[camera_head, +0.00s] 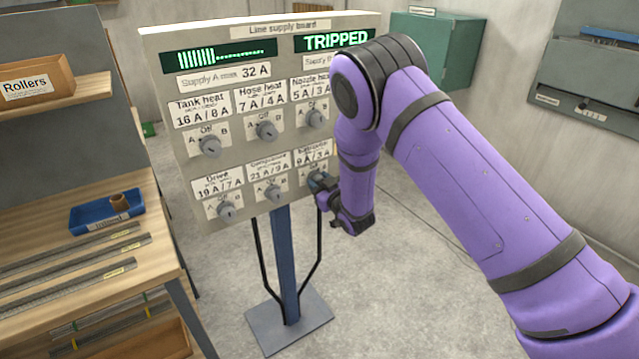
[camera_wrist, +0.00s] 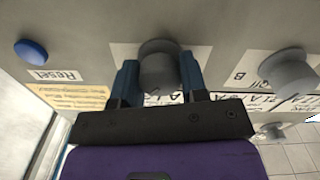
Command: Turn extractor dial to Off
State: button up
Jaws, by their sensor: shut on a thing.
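The line supply board (camera_head: 240,142) stands upright on a blue post, with two rows of grey dials. The extractor label (camera_head: 311,157) is at the bottom right, with its dial mostly hidden by my gripper (camera_head: 322,183) in the head view. In the wrist view the extractor dial (camera_wrist: 158,66) sits between the two blue fingers of my gripper (camera_wrist: 159,78), which is shut on it. The dial's pointer setting cannot be told. The board's right display (camera_head: 335,41) reads TRIPPED, and the left one (camera_head: 219,56) shows a green bar over Supply A, 32 A.
A neighbouring dial (camera_wrist: 288,72) is close on the right in the wrist view. A blue Reset button (camera_wrist: 31,52) is on the left. The compressor dial (camera_head: 273,192) and drive dial (camera_head: 227,210) are left of my gripper. A wooden bench (camera_head: 150,205) stands at the left.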

jog(key=n, duration=0.6)
jog(key=shift+n, duration=0.3)
dwell(0.4)
jog(key=o, duration=0.9)
jog(key=v, duration=1)
jog(key=shift+s+d+f, duration=0.1)
jog(key=shift+s+d, duration=0.15)
jog(key=shift+s, duration=0.05)
